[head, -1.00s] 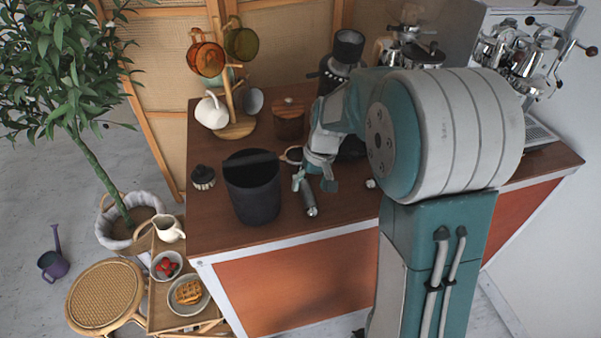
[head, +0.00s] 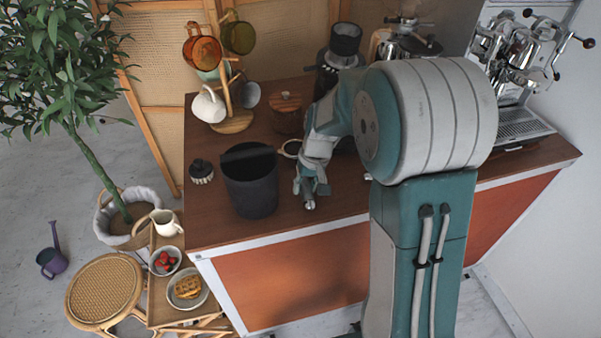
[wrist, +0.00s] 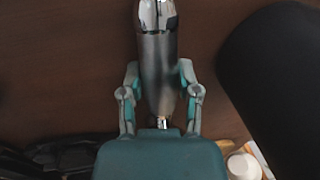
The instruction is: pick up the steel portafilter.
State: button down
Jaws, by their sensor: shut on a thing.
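The steel portafilter's grey metal handle with a shiny tip (wrist: 157,65) runs up the middle of the wrist view. My gripper (wrist: 160,92) has one teal finger on each side of it and is shut on it. In the head view my gripper (head: 311,187) points down at the front part of the counter, right of the black bin. Only the bright end of the portafilter (head: 309,204) shows below the fingers there. The rest of the portafilter is hidden by my gripper and arm. I cannot tell whether it still touches the counter.
The black knock bin (head: 250,195) stands close left of my gripper. A small brush (head: 201,172), a mug tree (head: 232,122), a wooden-lidded pot (head: 287,114) and a grinder (head: 340,45) stand around. The espresso machine (head: 515,50) is at the far right.

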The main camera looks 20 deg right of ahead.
aim_at(305, 183)
notch_tip(305, 183, up, 10)
jog(key=shift+f, duration=0.1)
dwell(0.4)
